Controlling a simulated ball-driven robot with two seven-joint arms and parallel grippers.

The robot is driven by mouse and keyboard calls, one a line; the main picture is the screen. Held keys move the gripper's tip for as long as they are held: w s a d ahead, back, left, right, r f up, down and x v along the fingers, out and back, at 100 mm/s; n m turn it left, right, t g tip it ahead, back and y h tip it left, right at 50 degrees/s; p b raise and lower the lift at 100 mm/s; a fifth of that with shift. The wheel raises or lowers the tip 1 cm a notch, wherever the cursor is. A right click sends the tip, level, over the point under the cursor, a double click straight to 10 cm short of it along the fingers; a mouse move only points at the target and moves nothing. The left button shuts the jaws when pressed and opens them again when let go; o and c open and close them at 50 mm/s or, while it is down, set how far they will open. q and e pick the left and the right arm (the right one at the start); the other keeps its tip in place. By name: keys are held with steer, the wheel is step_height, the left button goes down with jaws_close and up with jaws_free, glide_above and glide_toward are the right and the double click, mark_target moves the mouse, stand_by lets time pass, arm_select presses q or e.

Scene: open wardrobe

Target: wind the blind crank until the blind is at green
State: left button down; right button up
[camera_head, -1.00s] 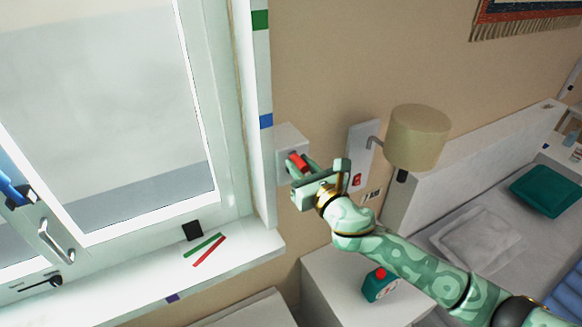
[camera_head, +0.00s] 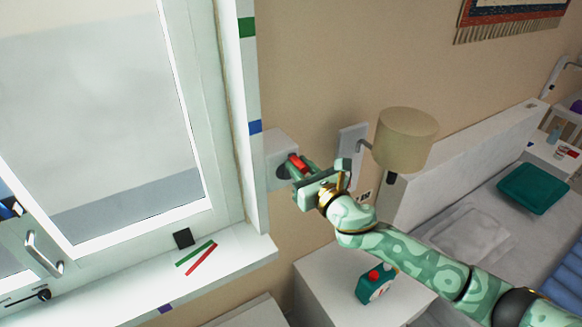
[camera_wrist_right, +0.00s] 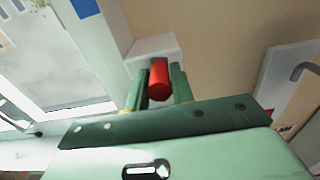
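The crank's red handle (camera_head: 297,163) stands out from a white wall box (camera_head: 280,147) just right of the window; part of a dark hub shows beside it. My right gripper (camera_head: 303,170) is at the handle. In the right wrist view the red handle (camera_wrist_right: 159,80) lies between the two green fingers with little or no gap, so it looks gripped. A green mark (camera_head: 247,27) is high on the window's right side strip and a blue mark (camera_head: 255,126) is lower. The window shows pale grey above a darker band; I cannot tell surely which edge is the blind's. My left gripper is out of view.
A lamp (camera_head: 406,138) on a wall plate is close right of my gripper. A nightstand (camera_head: 320,282) with a teal and red clock (camera_head: 375,282) is below my arm. The sill (camera_head: 225,262) carries a green and a red strip. A bed is at right.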

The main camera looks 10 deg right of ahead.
steer(key=shift+w+d+f, duration=0.15)
steer(key=shift+d, duration=0.2)
steer(key=shift+w+d+f, duration=0.1)
steer(key=shift+d, duration=0.25)
steer(key=shift+w+d+f+b, duration=0.25)
steer(key=shift+d+f+b, duration=0.35)
steer(key=shift+d, duration=0.1)
